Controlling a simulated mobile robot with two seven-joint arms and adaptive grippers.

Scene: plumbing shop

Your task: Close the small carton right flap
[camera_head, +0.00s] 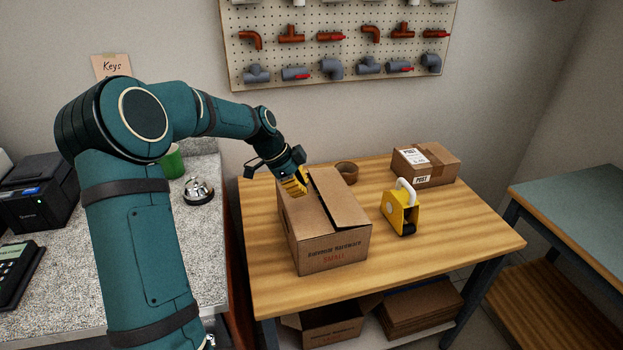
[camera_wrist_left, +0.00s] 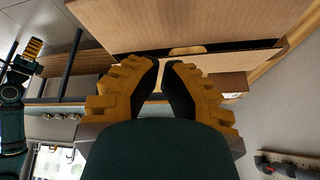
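The left flap (camera_head: 300,215) lies about flat. My left gripper (camera_head: 302,188) is at the carton's back left, by the flaps; whether it touches is unclear. In the left wrist view its yellow fingers (camera_wrist_left: 162,64) come together at the tips with nothing seen between them, and carton cardboard (camera_wrist_left: 190,24) lies just beyond. My right gripper (camera_wrist_left: 33,48) shows small at the left of that view.
A yellow tape dispenser (camera_head: 400,212) stands right of the carton. A tape roll (camera_head: 347,172) and a taped parcel (camera_head: 426,165) are behind. The table's front right is clear (camera_head: 440,245). A counter with a bell (camera_head: 198,190) is at left.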

